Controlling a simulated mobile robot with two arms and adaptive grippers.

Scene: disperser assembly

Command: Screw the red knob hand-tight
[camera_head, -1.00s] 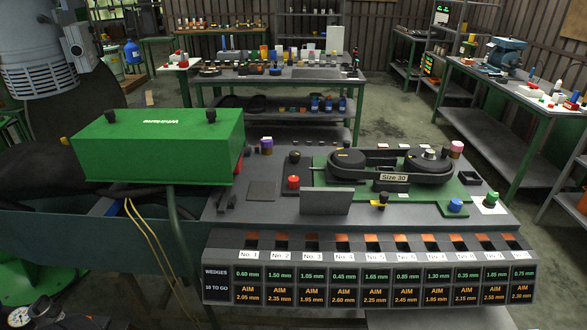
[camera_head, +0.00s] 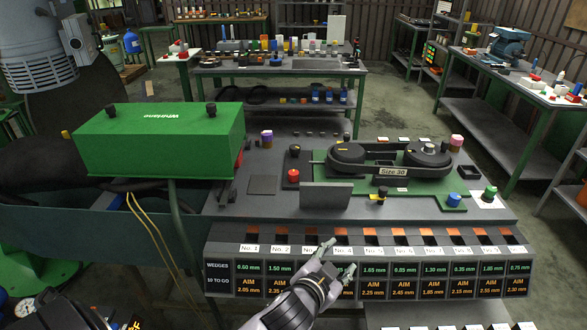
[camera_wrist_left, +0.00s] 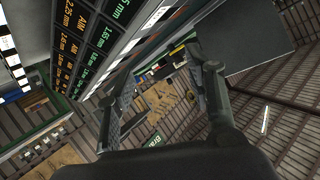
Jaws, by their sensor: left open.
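My left gripper (camera_head: 340,257) is open and empty in front of the bench, over the row of labels and displays, below and to the right of the knob. Its spread fingers also show in the left wrist view (camera_wrist_left: 160,88), with nothing between them. My right gripper is not in view.
A green box (camera_head: 160,140) stands left of the knob. Behind the upright plate is the black assembly (camera_head: 390,160) marked Size 30 on a green base. A black knob (camera_head: 294,151) stands behind the red one. A yellow-black knob (camera_head: 381,195) and a blue knob (camera_head: 453,200) stand farther right.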

